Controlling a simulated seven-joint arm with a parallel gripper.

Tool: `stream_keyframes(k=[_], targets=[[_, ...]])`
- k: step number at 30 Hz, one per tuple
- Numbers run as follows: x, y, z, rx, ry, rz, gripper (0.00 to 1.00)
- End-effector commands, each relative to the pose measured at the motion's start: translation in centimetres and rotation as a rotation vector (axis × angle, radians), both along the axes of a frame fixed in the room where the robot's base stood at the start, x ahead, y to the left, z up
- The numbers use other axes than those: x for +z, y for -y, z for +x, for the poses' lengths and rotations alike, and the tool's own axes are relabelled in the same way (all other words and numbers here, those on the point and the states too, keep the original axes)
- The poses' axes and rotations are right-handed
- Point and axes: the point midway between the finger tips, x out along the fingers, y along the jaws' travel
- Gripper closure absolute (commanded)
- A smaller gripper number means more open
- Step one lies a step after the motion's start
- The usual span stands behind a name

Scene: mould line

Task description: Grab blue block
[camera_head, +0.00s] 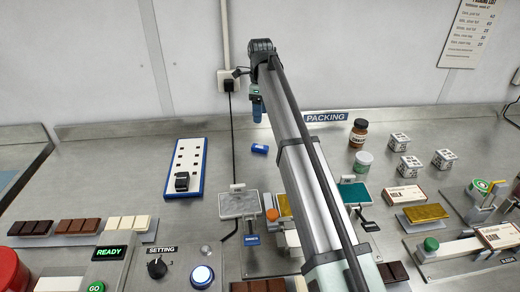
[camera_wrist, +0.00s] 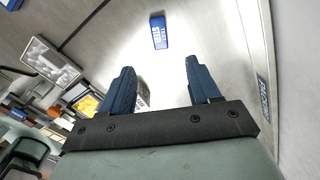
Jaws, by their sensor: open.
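A small blue block (camera_head: 260,148) with white lettering lies on the steel bench, just behind the middle and left of my arm. In the wrist view the blue block (camera_wrist: 158,33) lies beyond my fingertips, roughly in line with the gap between them. My gripper (camera_wrist: 160,75) is open with its two dark blue fingers apart and nothing between them. In the head view my gripper (camera_head: 257,112) hangs in front of the back wall, higher in the picture than the block and apart from it.
A blue-edged white board (camera_head: 183,168) with a black piece lies to the left. A grey tray on a stand (camera_head: 239,204) is in front of the block. A black cable (camera_head: 233,140) runs down left of it. A brown jar (camera_head: 358,133) stands to the right.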

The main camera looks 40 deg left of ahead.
Motion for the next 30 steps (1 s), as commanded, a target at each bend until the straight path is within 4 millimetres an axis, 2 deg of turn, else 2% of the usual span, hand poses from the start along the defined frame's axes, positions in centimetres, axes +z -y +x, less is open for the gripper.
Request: stream_keyframes(k=[8,18,21,30], targets=[[-1.7,0.1,-0.1,-0.025,0.000,0.000,0.38],[-7.2,0.1,-0.1,-0.023,-0.001,0.000,0.38],[-8.3,0.0,-0.1,-0.023,0.000,0.000,0.38],[-10.0,0.0,-0.1,-0.023,-0.001,0.000,0.38]])
